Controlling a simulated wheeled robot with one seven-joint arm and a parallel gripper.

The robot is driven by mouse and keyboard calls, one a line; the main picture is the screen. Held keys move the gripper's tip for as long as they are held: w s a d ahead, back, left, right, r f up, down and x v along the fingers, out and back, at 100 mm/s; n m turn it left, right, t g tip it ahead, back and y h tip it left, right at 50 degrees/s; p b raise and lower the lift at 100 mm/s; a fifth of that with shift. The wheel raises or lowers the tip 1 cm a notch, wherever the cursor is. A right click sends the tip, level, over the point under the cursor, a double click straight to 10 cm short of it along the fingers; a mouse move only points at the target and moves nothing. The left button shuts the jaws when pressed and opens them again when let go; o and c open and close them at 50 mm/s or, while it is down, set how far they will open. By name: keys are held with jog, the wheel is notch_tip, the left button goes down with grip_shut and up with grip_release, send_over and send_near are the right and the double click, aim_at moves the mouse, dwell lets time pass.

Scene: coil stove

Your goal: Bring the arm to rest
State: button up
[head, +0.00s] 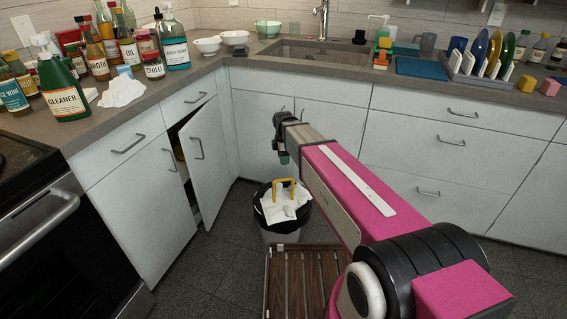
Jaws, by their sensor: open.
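My arm, pink with grey and black joints, reaches from the lower right up to the middle of the head view. My gripper (283,158) is at its far end, small and dark, in front of the white corner cabinets. It is open, and I see nothing held in it. It appears above a bin in the picture and apart from the counter. The fingers are small and partly hidden by the wrist.
A bin (279,236) holds white crumpled material and a yellow item. A cabinet door (207,150) stands ajar at left. A slatted wooden rack (305,280) lies low in front. Bottles, including a green cleaner (62,90), crowd the left counter. Dark floor shows around the bin.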

dwell(0.3)
jog(key=s+d+f+m, duration=0.2)
jog(key=s+d+m, duration=1.6)
jog(key=d+m, duration=0.1)
jog(key=shift+s+f+m, duration=0.25)
jog(key=shift+m, duration=0.35)
